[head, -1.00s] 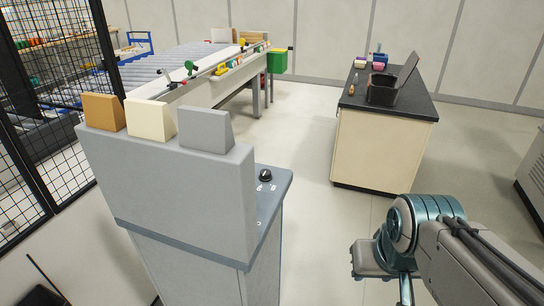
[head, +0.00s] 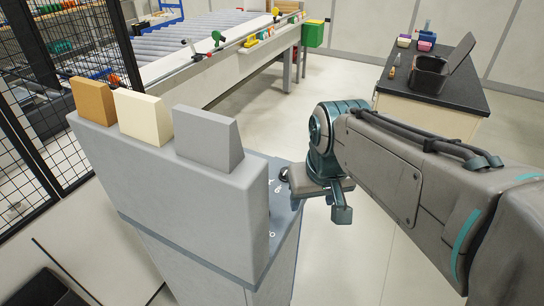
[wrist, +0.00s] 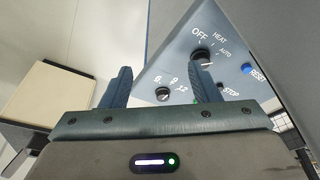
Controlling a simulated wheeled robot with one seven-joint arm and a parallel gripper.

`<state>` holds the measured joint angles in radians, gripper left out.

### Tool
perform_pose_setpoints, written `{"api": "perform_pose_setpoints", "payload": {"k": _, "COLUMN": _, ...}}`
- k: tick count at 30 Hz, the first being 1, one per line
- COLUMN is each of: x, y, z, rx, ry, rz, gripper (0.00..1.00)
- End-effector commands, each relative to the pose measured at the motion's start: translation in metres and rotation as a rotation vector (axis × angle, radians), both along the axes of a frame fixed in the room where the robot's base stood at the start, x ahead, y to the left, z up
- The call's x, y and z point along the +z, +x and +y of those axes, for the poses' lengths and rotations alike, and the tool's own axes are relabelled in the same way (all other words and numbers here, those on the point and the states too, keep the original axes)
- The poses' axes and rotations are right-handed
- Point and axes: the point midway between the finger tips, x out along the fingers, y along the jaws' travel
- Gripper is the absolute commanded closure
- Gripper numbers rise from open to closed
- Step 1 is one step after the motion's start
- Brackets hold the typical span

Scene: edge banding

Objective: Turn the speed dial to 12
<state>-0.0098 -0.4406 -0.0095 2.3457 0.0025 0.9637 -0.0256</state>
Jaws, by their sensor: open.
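In the wrist view the speed dial (wrist: 162,94), a small black knob marked 6, 9 and 12, sits on the blue-grey control panel (wrist: 178,67). Its pointer setting is too small to read surely. My gripper (wrist: 161,65) is open and empty, its two fingers either side of the dial in the picture, apparently apart from it. The right finger partly overlaps the larger OFF/HEAT/AUTO knob (wrist: 201,56). In the head view my gripper (head: 327,203) hangs beside the panel (head: 283,212); a dark knob shows at its left, but which one is unclear.
A blue RESET button (wrist: 246,70) and a STOP label lie right of the knobs. The grey machine housing (head: 180,190) carries brown, cream and grey blocks on top. A black-topped cabinet (head: 460,85) stands behind my arm. Open floor lies between it and the roller table (head: 190,60).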

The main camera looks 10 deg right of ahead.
Motion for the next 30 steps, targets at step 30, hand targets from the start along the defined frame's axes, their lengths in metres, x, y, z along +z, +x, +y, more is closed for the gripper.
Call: {"api": "perform_pose_setpoints", "payload": {"k": 30, "x": -0.004, "y": 0.239, "z": 0.002, "rx": 0.132, "ry": -0.024, "rz": 0.277, "gripper": 0.44}}
